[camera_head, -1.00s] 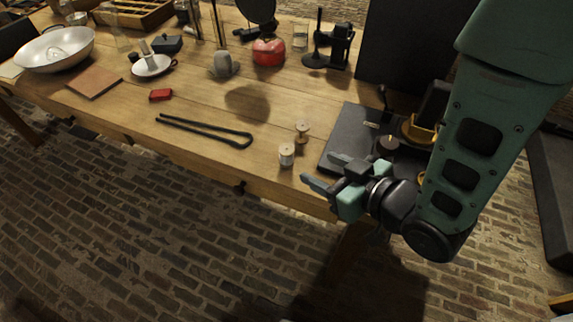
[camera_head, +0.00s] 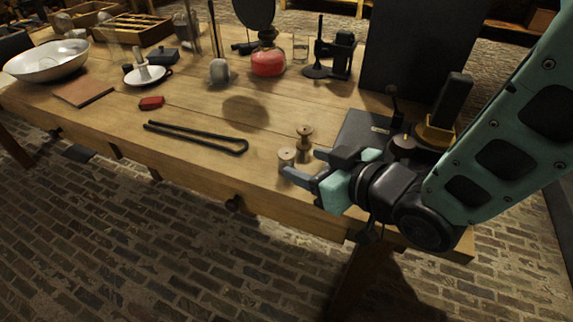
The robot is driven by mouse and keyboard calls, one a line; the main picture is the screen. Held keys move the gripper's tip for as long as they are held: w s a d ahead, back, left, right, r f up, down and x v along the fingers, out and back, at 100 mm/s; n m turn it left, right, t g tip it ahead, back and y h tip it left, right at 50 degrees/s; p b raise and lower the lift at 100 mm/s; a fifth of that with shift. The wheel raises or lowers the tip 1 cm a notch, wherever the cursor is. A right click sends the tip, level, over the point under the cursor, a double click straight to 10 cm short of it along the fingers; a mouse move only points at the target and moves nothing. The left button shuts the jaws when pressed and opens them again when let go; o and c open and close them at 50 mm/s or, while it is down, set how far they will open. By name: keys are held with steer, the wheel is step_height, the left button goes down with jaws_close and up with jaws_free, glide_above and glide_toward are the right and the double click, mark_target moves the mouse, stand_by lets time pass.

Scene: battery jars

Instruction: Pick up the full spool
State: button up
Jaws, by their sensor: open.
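Two small spools stand upright near the front edge of the wooden table. The nearer one (camera_head: 286,156) is pale and looks wound full; its lower part is partly hidden by a fingertip. The farther one (camera_head: 305,138) is brown with a narrow waist and looks bare. My gripper (camera_head: 302,164) is open and comes in from the right, its fingertips pointing left. One finger lies just in front of the pale spool, the other to its right. I cannot tell whether either finger touches it.
Black tongs (camera_head: 195,136) lie left of the spools. A dark plate (camera_head: 360,130) with a black-and-yellow device (camera_head: 440,125) is behind my gripper. The wooden table (camera_head: 200,165) is bare at front left.

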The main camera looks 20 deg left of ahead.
mark_target(289, 155)
steer(key=shift+r+x, duration=0.15)
steer(key=shift+x, duration=1.6)
steer(key=shift+r+x, duration=0.15)
steer(key=shift+x, duration=1.55)
steer(key=shift+w+a, duration=0.1)
steer(key=c, duration=1.1)
